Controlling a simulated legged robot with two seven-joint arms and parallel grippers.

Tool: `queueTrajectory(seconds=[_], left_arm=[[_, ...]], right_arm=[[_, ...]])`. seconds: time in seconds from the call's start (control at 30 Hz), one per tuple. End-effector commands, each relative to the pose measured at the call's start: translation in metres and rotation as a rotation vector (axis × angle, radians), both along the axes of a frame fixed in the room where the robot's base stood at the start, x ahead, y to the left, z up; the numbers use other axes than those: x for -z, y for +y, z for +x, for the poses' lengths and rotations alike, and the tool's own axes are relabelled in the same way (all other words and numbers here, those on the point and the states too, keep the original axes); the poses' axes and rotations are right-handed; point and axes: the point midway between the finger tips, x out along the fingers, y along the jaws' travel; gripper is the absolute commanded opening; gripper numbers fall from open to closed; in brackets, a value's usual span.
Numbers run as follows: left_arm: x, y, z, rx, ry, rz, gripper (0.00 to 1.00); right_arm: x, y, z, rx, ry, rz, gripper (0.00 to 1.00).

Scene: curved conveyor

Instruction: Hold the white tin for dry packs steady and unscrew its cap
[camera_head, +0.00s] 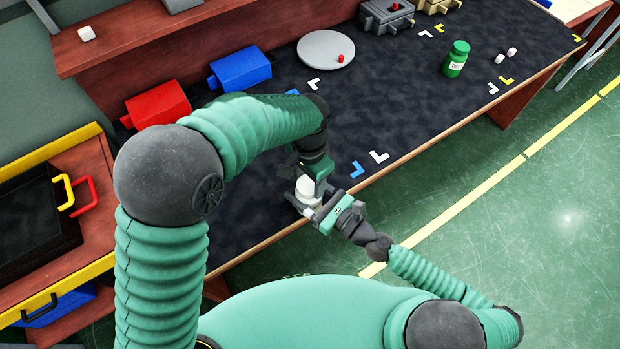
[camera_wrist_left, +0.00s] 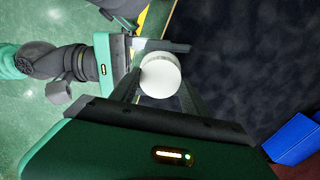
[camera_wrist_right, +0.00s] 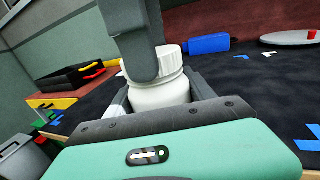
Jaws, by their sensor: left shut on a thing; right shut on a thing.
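The white tin (camera_head: 306,190) stands upright near the front edge of the dark table, between my two grippers. In the right wrist view its white body (camera_wrist_right: 160,96) sits between the fingers of my right gripper (camera_head: 318,210), which is shut on it from the front. My left gripper (camera_head: 308,178) comes from above and is shut on the cap (camera_wrist_left: 160,76). In the right wrist view a grey left finger hides part of the cap and the tin's top. The cap appears seated on the tin; whether it is loosened I cannot tell.
A grey disc (camera_head: 326,50) with a red piece lies at the back. Red (camera_head: 158,104) and blue (camera_head: 240,69) bins stand at the left. The middle of the table is clear.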

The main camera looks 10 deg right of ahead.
Motion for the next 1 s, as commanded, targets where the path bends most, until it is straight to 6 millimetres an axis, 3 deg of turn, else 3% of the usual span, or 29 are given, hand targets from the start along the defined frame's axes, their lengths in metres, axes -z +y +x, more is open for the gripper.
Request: queueTrajectory(seconds=[0.03,0.2,0.23,0.37,0.67,1.0], left_arm=[[-0.003,-0.004,0.006,0.0,-0.02,-0.013,0.05],[-0.003,-0.003,0.006,0.002,-0.02,-0.013,0.05],[-0.003,-0.003,0.007,0.002,-0.02,-0.013,0.58],[-0.002,-0.002,0.006,0.002,-0.017,-0.01,0.75],[-0.003,-0.001,0.004,0.003,-0.012,-0.006,0.76],[-0.045,-0.001,0.004,0.004,-0.01,-0.005,0.74]], right_arm=[[-0.002,0.008,-0.006,-0.023,-0.003,0.003,0.0],[-0.002,0.007,-0.006,-0.023,-0.003,0.003,0.0],[-0.002,0.007,-0.005,-0.023,-0.003,0.003,0.0],[-0.002,0.005,-0.004,-0.017,-0.002,0.002,0.0],[-0.001,0.002,-0.002,-0.009,-0.001,0.001,0.0],[0.0,0.001,-0.001,-0.006,-0.001,0.0,0.0]])
